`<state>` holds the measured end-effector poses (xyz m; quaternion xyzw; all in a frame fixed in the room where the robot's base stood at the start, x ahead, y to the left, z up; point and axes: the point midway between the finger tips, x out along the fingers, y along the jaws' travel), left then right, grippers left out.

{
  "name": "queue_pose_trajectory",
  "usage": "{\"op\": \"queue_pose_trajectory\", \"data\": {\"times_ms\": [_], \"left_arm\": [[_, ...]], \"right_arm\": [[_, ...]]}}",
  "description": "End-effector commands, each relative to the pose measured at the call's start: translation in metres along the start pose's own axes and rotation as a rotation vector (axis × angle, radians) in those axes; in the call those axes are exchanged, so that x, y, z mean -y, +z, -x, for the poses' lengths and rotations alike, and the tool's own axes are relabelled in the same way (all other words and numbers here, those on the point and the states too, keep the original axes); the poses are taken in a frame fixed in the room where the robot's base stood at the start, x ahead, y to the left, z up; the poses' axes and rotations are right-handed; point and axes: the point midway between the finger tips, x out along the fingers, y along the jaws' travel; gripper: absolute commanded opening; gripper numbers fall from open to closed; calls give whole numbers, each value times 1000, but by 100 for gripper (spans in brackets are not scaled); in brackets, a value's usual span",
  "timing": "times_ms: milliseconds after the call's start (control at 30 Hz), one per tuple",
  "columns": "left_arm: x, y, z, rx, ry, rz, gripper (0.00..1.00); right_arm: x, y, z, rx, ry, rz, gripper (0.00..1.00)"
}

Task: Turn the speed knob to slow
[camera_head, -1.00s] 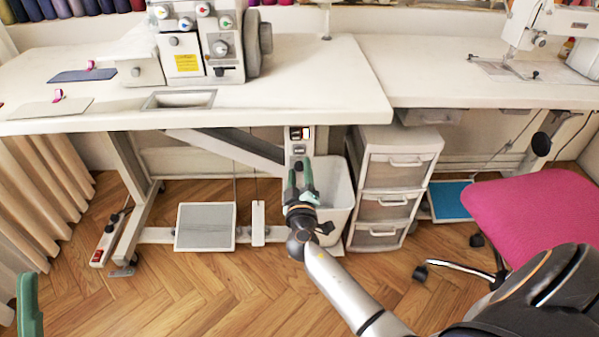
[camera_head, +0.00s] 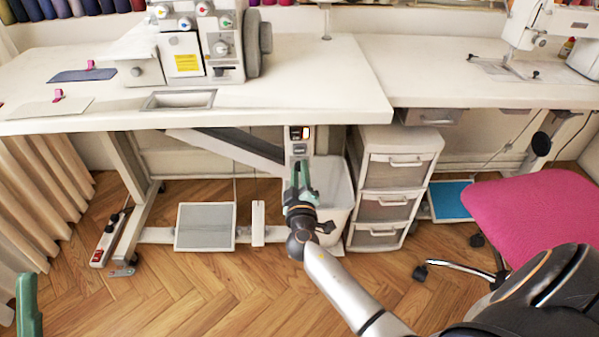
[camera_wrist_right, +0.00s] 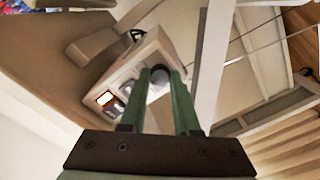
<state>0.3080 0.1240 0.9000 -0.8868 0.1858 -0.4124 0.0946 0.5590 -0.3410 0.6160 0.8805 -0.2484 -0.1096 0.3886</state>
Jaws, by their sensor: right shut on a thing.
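The control box (camera_head: 300,148) hangs under the front edge of the sewing table, with a small lit display and switches on its face. It also shows in the right wrist view (camera_wrist_right: 142,62). My left gripper (camera_head: 28,310) shows only as a green finger at the lower left edge.
The white tabletop (camera_head: 315,85) is above the right gripper. A white bin (camera_head: 335,190) stands just behind it, and a drawer unit (camera_head: 390,190) to its right. A pedal (camera_head: 206,226) is on the floor to the left. A pink chair (camera_head: 530,215) is at right.

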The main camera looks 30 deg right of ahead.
Motion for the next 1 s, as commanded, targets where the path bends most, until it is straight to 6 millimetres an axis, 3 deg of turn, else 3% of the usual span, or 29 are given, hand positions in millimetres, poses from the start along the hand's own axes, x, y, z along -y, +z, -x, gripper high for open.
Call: {"op": "queue_pose_trajectory", "data": {"times_ms": [700, 1000], "left_arm": [[0, -1, -1, -1, 2, 3, 50], [0, -3, -3, -3, 3, -2, 50]], "right_arm": [[0, 0, 0, 0, -1, 540, 0], [1, 0, 0, 1, -1, 690, 0]]}}
